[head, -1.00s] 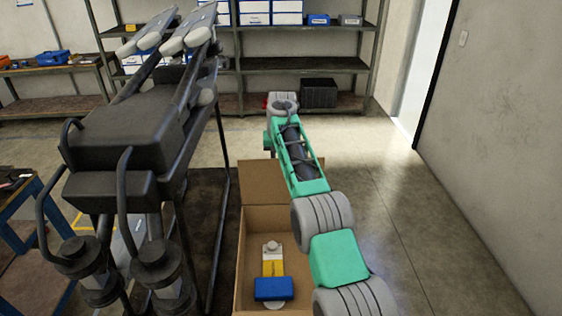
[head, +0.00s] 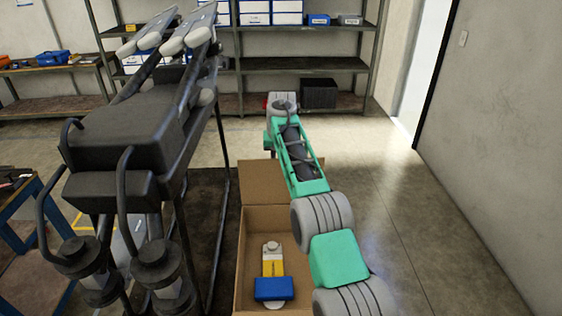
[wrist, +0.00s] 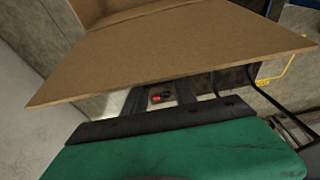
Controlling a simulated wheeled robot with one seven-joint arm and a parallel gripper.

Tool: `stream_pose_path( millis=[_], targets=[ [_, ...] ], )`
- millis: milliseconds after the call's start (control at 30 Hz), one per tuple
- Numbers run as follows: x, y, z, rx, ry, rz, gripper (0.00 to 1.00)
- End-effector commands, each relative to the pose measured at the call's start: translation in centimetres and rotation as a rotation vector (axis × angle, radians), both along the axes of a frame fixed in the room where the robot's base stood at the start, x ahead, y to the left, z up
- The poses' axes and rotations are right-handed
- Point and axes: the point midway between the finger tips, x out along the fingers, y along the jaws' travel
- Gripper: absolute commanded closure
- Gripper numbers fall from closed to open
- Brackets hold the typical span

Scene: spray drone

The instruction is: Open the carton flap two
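The open carton (head: 240,262) stands on the floor at lower centre in the head view, left of my arm. A brown flap (head: 266,182) stands raised at its far side. In the wrist view, a wide cardboard panel (wrist: 165,48) crosses above my gripper (wrist: 161,92); I cannot tell which flap it is. The two dark fingers show apart with a gap between them, and their tips are hidden behind the panel. I cannot tell whether they touch it. My gripper does not show clearly in the head view. The carton's right side is hidden behind my arm.
Inside the carton lie a blue block (head: 273,289) and a yellow and white item (head: 273,264). A large dark frame machine (head: 130,140) stands close on the left. Shelves (head: 300,65) line the back wall. The floor (head: 430,235) on the right is clear.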

Motion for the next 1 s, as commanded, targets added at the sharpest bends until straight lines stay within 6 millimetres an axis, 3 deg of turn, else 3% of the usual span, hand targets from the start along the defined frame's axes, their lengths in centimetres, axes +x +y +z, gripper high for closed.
stream_pose_path(
  millis=[33,300,567,767,800,1000],
  targets=[
    [-0.4,0.0,-1.5,-0.004,0.027,0.002,0.65],
    [-0.2,0.0,-0.8,-0.002,0.015,0.000,0.45],
    [-0.2,0.0,-0.3,-0.002,0.009,0.000,0.45],
    [-1.1,0.2,2.4,0.002,0.011,0.002,0.45],
    [-1.6,0.2,1.2,0.001,0.012,0.001,0.45],
    [-3.9,0.3,1.0,0.000,0.010,0.002,0.45]
  ],
)
